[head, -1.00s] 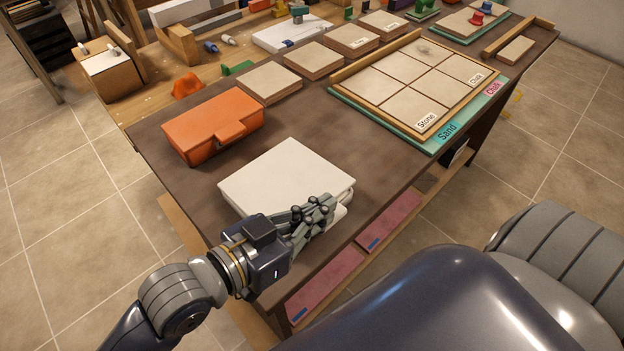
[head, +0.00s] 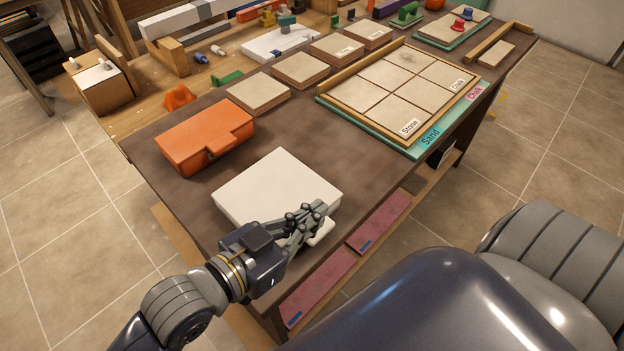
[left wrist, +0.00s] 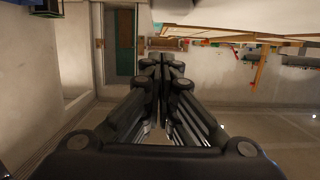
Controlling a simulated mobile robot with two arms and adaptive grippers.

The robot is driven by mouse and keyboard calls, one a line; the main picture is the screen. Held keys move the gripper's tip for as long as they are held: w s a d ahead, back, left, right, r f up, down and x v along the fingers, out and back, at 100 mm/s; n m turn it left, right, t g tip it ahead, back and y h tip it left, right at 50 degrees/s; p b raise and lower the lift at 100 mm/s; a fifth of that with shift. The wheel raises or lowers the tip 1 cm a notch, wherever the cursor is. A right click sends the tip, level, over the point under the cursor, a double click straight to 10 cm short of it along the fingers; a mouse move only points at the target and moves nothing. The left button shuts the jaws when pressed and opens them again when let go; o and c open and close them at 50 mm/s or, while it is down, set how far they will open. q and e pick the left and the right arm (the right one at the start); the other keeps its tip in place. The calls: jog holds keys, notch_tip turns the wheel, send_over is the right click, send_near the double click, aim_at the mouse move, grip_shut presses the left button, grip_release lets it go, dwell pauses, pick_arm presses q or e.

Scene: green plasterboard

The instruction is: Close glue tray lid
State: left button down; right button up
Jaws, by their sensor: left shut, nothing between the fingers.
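The white box (head: 270,182), which I take to be the glue tray, sits near the front edge of the brown table. Its flat lid lies level on top and looks closed. A small white tab (head: 321,233) sticks out at its near right side. My left gripper (head: 318,217) is at that near right edge, over the front part of the box, with its fingers together and empty. Whether it touches the lid I cannot tell. In the left wrist view the left gripper's fingers (left wrist: 163,72) are together, and the box is not recognisable there. My right gripper is not in view.
A closed orange box (head: 206,136) stands behind the white box. Square tiles (head: 258,92) line the far side. A wooden-framed tile board (head: 402,85) on a green sheet lies to the right. Bare table (head: 330,150) lies between.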

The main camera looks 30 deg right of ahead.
pick_arm(q)
jog(key=shift+a+r, duration=0.25)
jog(key=shift+r, duration=0.4)
jog(key=b+v, duration=0.1)
jog(key=v, duration=0.8)
jog(key=shift+a+b, duration=0.25)
jog(key=shift+b, duration=0.1)
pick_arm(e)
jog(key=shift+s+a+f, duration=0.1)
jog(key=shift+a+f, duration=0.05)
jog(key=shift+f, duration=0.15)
pick_arm(q)
jog(key=shift+f, duration=0.1)
